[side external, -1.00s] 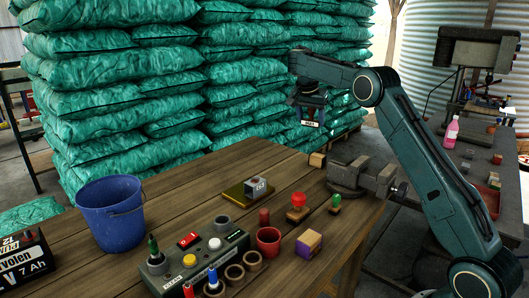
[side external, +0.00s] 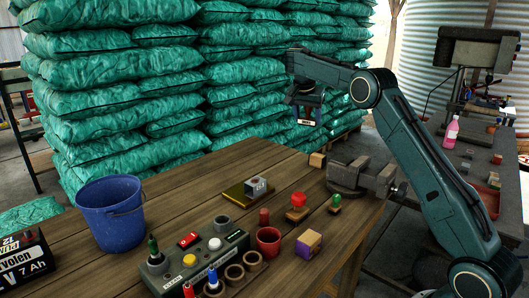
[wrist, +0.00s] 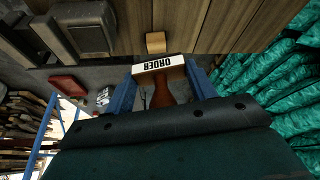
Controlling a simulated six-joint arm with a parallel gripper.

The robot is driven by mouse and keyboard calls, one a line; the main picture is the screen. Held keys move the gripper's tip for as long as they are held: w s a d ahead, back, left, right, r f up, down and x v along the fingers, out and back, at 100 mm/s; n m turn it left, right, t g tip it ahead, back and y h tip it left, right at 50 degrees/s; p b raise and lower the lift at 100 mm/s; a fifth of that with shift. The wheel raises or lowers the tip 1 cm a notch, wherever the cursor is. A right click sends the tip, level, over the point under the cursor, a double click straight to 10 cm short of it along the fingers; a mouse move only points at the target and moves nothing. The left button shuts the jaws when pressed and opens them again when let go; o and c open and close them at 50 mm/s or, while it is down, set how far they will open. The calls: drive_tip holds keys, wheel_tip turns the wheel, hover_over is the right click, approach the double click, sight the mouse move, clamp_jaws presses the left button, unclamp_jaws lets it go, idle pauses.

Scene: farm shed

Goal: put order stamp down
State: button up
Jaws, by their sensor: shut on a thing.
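The order stamp (wrist: 160,66) has a white label reading ORDER and a brown wooden handle. My gripper (wrist: 162,88) is shut on it, with a blue finger on each side in the wrist view. In the side view my gripper (side external: 307,112) hangs with the stamp in the air beyond the table's back edge, in front of the green sacks. The stamp is small and dark there, and its label is hard to make out. The wooden table (side external: 165,205) is below and nearer the camera.
A vise (side external: 362,177) and a small wooden block (side external: 317,160) sit at the table's right. A red-topped stamp (side external: 297,205), a green-handled one (side external: 335,204), a red cup (side external: 268,241), a control box (side external: 200,262) and a blue bucket (side external: 110,213) stand nearer. The table's back left is clear.

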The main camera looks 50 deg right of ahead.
drive_tip(key=w+a+n+t, duration=0.2)
drive_tip(key=w+a+n, duration=0.2)
drive_tip(key=w+a, duration=0.45)
drive_tip(key=n+t+y, duration=0.1)
drive_tip(key=n+y, duration=0.3)
drive_tip(key=n, duration=0.7)
hover_over(193, 204)
drive_tip(key=s, duration=0.1)
drive_tip(key=shift+s+a+r, duration=0.1)
drive_tip(key=shift+s+r, duration=0.05)
wheel_tip(193, 204, down, 14)
drive_tip(key=shift+f, duration=0.15)
drive_tip(key=shift+f, duration=0.1)
drive_tip(key=shift+f, duration=2.75)
drive_tip(key=shift+f, duration=0.15)
